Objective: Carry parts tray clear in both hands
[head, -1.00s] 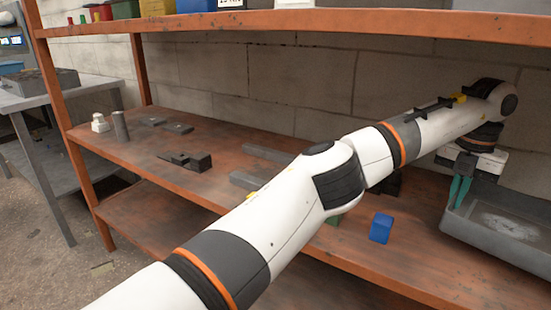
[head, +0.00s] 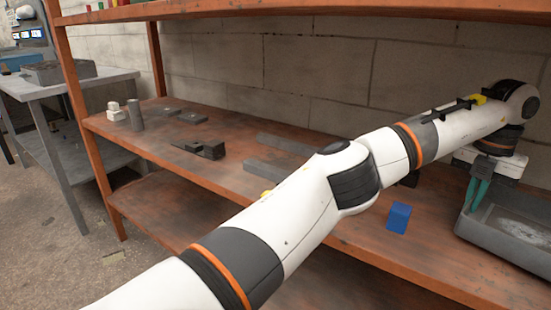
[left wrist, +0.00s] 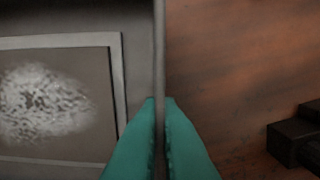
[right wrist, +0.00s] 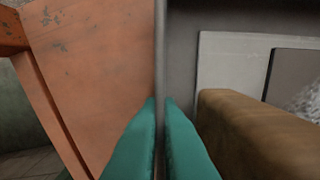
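The grey parts tray (head: 470,226) stands at the right of the orange shelf in the head view, cut off by the right edge. My left gripper (head: 476,193) points down at its left wall. In the left wrist view, the gripper's teal fingers (left wrist: 160,102) straddle the thin tray wall (left wrist: 159,50) and look closed on it. In the right wrist view, my right gripper (right wrist: 160,102) straddles another stretch of wall (right wrist: 161,50) the same way. A brown block (right wrist: 255,135) lies inside the tray there. The right gripper is outside the head view.
Dark metal parts (head: 198,149), grey bars and a cylinder (head: 135,115) stand farther left. An upper shelf board (head: 300,12) passes above. An orange surface (right wrist: 100,70) lies beside my right gripper.

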